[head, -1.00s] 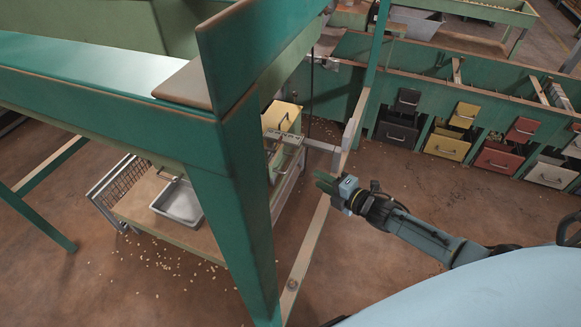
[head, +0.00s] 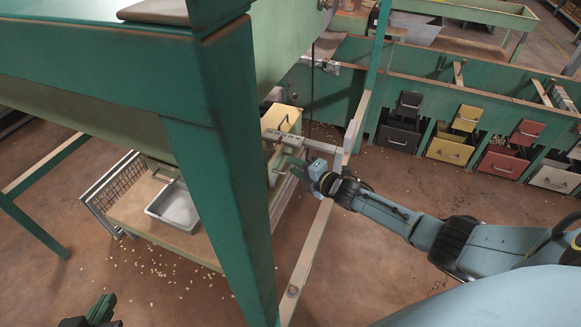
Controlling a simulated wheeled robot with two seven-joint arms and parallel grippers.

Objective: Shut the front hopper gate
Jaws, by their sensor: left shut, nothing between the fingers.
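The large green hopper (head: 95,95) fills the upper left of the head view. A pale metal gate assembly (head: 285,138) with a bar and handle shows beneath it, right of the thick green leg. Whether the gate is open or shut is not clear. My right gripper (head: 296,170) is at the near right side of this assembly, its green fingers close to the handle. Contact and finger gap cannot be made out. My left gripper (head: 102,310) is at the bottom left edge, shut and empty, far from the gate.
The green leg (head: 220,200) stands between my two grippers. A grey tray (head: 152,212) sits on a wooden shelf under the hopper. A wooden rail (head: 308,255) runs along the floor side. Coloured bins line the back right; nuts litter the floor.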

